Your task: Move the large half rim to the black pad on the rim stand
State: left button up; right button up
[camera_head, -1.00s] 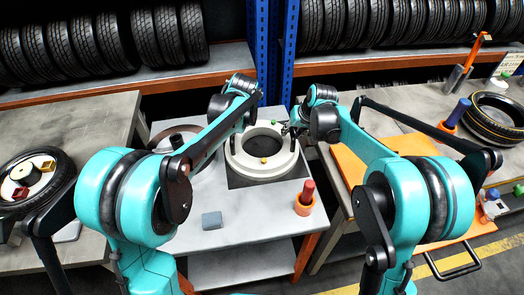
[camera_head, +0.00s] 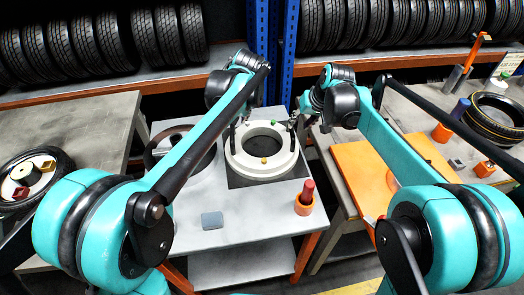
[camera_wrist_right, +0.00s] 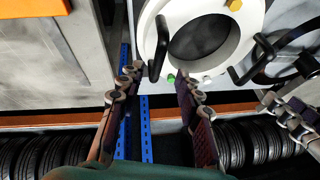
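The large half rim (camera_head: 235,160) is a white ring with a dark opening, lying flat on a black pad (camera_head: 240,183) on the grey stand (camera_head: 250,215). It also shows at the top of the right wrist view (camera_wrist_right: 230,60), with black handles. My right gripper (camera_head: 294,122) is at the rim's right far side. In the right wrist view it is open (camera_wrist_right: 158,80), with a black handle (camera_wrist_right: 157,58) just beyond and between its fingertips. My left gripper (camera_head: 236,124) is by the rim's left far side, mostly hidden by its arm; its finger state is unclear.
A dark ring (camera_head: 207,160) lies left of the rim, partly behind my left arm. A grey block (camera_head: 212,220) and an orange cup with a red top (camera_head: 305,204) stand nearer. Blue posts (camera_head: 290,50) and tyre shelves are behind. Side tables flank the stand.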

jog(key=v, duration=0.3)
jog(key=shift+r, duration=0.2)
jog(key=shift+d, duration=0.1)
dwell(0.3)
